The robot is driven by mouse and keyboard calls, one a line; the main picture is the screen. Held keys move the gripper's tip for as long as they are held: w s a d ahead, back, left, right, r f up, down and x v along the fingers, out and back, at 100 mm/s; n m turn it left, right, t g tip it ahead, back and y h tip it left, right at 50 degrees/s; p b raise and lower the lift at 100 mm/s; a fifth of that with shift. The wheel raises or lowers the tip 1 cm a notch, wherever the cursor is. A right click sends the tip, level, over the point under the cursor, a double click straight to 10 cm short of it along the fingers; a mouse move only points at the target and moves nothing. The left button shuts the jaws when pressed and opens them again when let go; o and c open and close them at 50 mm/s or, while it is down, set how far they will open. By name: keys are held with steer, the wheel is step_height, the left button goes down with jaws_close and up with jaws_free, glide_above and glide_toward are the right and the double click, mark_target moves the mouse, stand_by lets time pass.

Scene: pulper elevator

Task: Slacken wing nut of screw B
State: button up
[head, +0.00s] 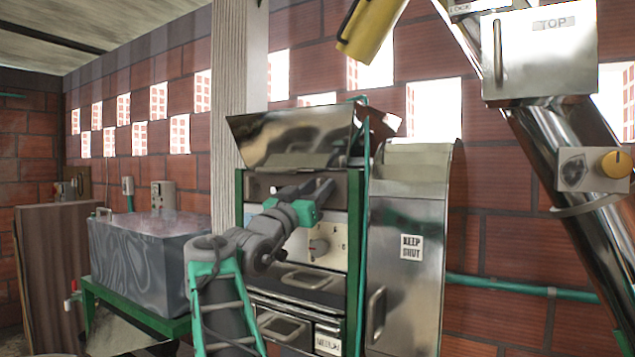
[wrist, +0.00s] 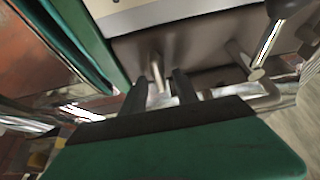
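My gripper (head: 308,188) is in front of the upper part of the pulper machine (head: 340,232), below its tilted metal hopper. In the wrist view, the two dark fingers of my gripper (wrist: 160,85) are apart. A pale metal rod (wrist: 157,68), which looks like a screw, shows between them, with its near end low between the fingers. I cannot tell whether the fingers touch it. A second similar rod (wrist: 238,54) with a knob-like end stands to the right. No letter is readable on either, so I cannot tell which is screw B. Wing nut shapes are unclear.
A steel cabinet (head: 408,265) marked "KEEP SHUT" stands right. A steel elevator tube (head: 570,140) slants at far right. A grey tank (head: 145,250) on a green stand is left.

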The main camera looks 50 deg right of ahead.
steer(key=shift+c, duration=0.5)
jaws_close()
